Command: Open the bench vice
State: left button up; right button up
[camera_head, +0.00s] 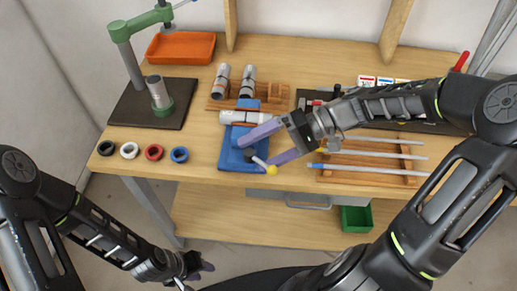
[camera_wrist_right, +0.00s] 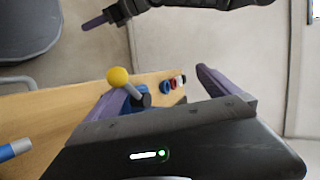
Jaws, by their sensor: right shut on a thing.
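The blue bench vice (camera_head: 229,158) stands near the front edge of the table, with a grey cylinder (camera_head: 236,117) lying at its back part. Its grey handle bar ends in a yellow ball (camera_head: 271,169), which also shows in the right wrist view (camera_wrist_right: 119,77). My right gripper (camera_head: 256,152) reaches in from the right, its purple fingers on either side of the handle. It is shut on the handle, though the exact contact is hard to see. My left gripper (camera_head: 205,267) hangs low before the table, away from the vice; its finger gap is unclear.
Black, white, red and blue rings (camera_head: 180,155) lie left of the vice. A green press (camera_head: 163,108) stands behind them, near an orange tray (camera_head: 181,47). More cylinders (camera_head: 248,79) rest in a wooden rack behind the vice. Rods (camera_head: 375,154) lie on a wooden rack to the right.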

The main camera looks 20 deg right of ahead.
jog(key=shift+w+d+r+p, duration=0.15)
jog(key=shift+d+r+p, duration=0.3)
jog(key=shift+d+r, duration=0.55)
jog(key=shift+d+f, duration=0.1)
jog(key=shift+d, duration=0.35)
jog(key=c, duration=0.6)
jog(key=shift+w+d+r+p, duration=0.1)
jog(key=shift+d+p, duration=0.15)
jog(key=shift+d, duration=0.6)
jog(key=shift+s+d+r+p, duration=0.1)
jog(key=shift+d+p, duration=0.1)
jog(key=shift+d, duration=0.6)
jog(key=shift+w+d+r+p, duration=0.1)
jog(key=shift+d+p, duration=0.15)
jog(key=shift+d, duration=0.6)
jog(key=shift+c, duration=0.2)
